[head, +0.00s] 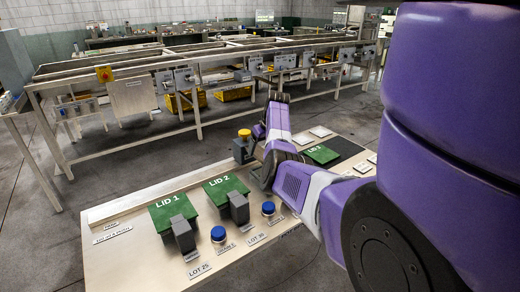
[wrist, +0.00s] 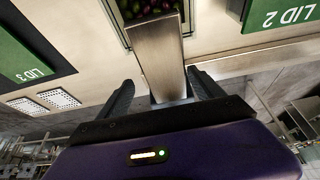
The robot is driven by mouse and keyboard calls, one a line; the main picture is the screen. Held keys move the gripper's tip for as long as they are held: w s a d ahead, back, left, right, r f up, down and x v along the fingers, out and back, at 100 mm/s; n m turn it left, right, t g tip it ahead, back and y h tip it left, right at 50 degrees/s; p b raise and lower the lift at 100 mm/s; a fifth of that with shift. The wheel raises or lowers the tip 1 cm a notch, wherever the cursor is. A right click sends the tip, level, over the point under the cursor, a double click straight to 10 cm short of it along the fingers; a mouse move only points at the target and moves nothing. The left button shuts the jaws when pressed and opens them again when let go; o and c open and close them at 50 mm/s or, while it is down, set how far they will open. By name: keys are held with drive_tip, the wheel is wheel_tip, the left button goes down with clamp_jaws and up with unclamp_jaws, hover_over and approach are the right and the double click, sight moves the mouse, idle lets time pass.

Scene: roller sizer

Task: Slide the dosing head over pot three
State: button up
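My gripper (wrist: 160,78) reaches down over the middle of the pale bench; in the head view it is largely hidden by my arm. In the wrist view its two dark fingers stand apart on either side of a tall steel piece (wrist: 160,55), with gaps visible. Beyond that piece is an open box of green and dark red olives (wrist: 150,8). A dark block with a yellow knob (head: 244,133) stands just left of my gripper in the head view; it may be the dosing head, but I cannot tell. I cannot make out which container is pot three.
Green lids marked LID 1 (head: 167,212), LID 2 (head: 225,190) and LID 3 (head: 322,154) lie along the bench (head: 140,260). Grey blocks (head: 183,234) and blue round caps (head: 218,234) stand in front. A long metal machine frame (head: 200,110) stands behind, across open floor.

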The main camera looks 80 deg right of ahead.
drive_tip(key=shift+w+a, duration=0.1)
drive_tip(key=shift+a, duration=0.05)
drive_tip(key=v, duration=0.7)
drive_tip(key=shift+r+b, duration=0.25)
drive_tip(key=shift+b, duration=0.05)
idle(0.4)
